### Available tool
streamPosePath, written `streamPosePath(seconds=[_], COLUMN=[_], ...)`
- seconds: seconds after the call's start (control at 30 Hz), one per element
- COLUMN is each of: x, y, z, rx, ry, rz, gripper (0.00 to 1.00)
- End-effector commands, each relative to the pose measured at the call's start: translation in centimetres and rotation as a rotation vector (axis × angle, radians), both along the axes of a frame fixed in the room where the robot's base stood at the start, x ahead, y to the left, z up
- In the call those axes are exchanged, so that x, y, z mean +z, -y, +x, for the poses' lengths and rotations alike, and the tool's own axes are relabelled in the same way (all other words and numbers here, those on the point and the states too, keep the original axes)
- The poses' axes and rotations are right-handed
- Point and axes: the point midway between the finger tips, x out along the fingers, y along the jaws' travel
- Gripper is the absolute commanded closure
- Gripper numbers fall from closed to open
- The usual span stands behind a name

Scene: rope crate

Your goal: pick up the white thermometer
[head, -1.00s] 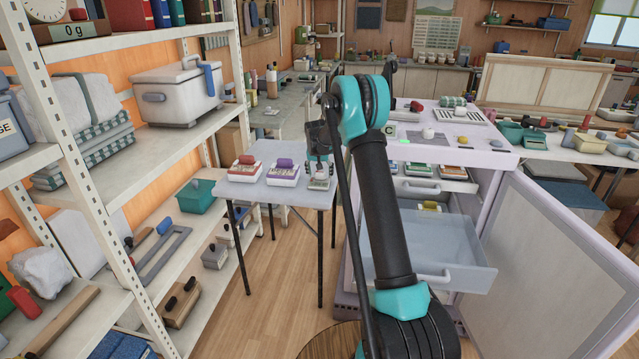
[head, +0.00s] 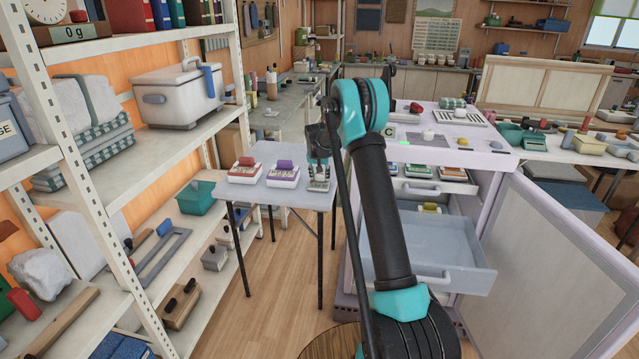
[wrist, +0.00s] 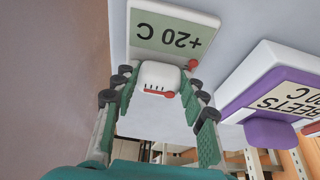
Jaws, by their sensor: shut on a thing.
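The white thermometer (wrist: 158,76) has a white block-shaped top with black tick marks and a red thermometer mark. Behind it shows a white base with a pale green label reading "+20 C" and a red knob at its corner. My gripper (wrist: 159,86) is shut on the white top, one green-padded finger on each side. In the head view my gripper (head: 318,157) is low over the small grey table (head: 290,195), at the white thermometer (head: 319,185) near the table's right side. I cannot tell whether the base touches the table.
A purple-topped white device (head: 282,177) stands close left of the thermometer, and a red-topped one (head: 245,171) beyond it. A white cabinet (head: 470,152) with open drawers stands to the right. A loaded shelf rack (head: 140,220) fills the left.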

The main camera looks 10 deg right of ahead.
Motion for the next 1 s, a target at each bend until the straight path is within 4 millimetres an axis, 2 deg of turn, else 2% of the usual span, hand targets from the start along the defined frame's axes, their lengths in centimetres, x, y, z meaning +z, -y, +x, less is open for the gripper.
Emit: streamPosePath(seconds=[0.27,0.43,0.57,0.8,1.0], x=[0.8,3.1,6.1,12.8,17.1], y=[0.0,0.0,0.0,0.0,0.0], z=[0.0,0.0,0.0,0.0,0.0], rx=[0.0,0.0,0.0,0.0,0.0], ry=[0.0,0.0,0.0,0.0,0.0], rz=[0.0,0.0,0.0,0.0,0.0], gripper=[0.98,0.98,0.98,0.98,0.98])
